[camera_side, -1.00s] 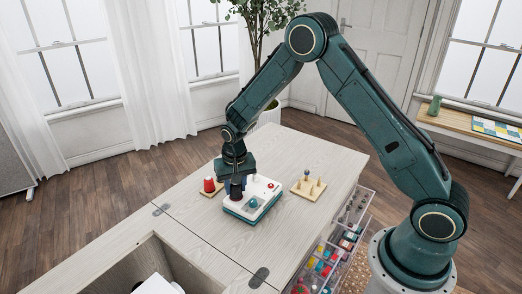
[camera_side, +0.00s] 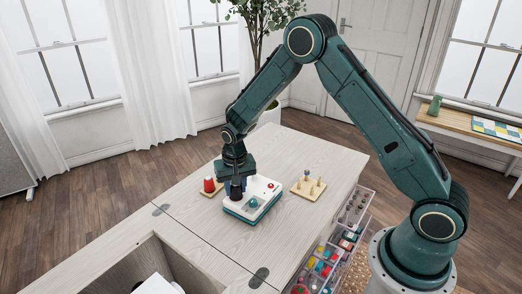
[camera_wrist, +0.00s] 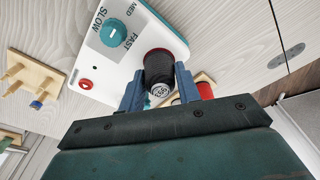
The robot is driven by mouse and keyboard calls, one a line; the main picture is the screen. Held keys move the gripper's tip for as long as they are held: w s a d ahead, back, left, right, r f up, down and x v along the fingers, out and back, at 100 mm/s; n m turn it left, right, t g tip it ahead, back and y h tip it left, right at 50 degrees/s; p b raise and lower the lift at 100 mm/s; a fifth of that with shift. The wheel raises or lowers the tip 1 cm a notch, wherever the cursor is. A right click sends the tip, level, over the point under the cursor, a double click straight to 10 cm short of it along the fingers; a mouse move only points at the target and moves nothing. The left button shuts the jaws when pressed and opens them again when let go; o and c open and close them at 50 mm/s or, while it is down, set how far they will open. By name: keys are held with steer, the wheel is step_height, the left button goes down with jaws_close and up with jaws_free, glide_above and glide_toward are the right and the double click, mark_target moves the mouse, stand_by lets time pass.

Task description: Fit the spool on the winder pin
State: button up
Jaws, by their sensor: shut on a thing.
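The dark spool (camera_wrist: 158,68), with a pale numbered end, is between the two blue fingers of my gripper (camera_wrist: 160,88), which is shut on it. In the side view the spool (camera_side: 236,191) is upright under my gripper (camera_side: 237,182), at the left end of the winder. The winder (camera_side: 247,207) is a white box with a teal base; the wrist view shows its top (camera_wrist: 97,62) with a teal speed knob and a red button. The winder pin is hidden, so I cannot tell whether the spool is around it.
A wooden peg rack (camera_side: 308,187) is to the right. The tabletop between is clear.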

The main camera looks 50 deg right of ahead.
steer(key=o, duration=1)
steer(key=shift+s+a+r, duration=0.15)
steer(key=shift+s+r, duration=0.1)
steer(key=shift+r, duration=2.05)
steer(key=shift+s+a+r, duration=0.15)
steer(key=shift+s+r, duration=0.05)
steer(key=shift+r, duration=2.05)
steer(key=shift+s+a+r, duration=0.15)
steer(key=shift+s+r, duration=0.1)
steer(key=shift+r, duration=2.05)
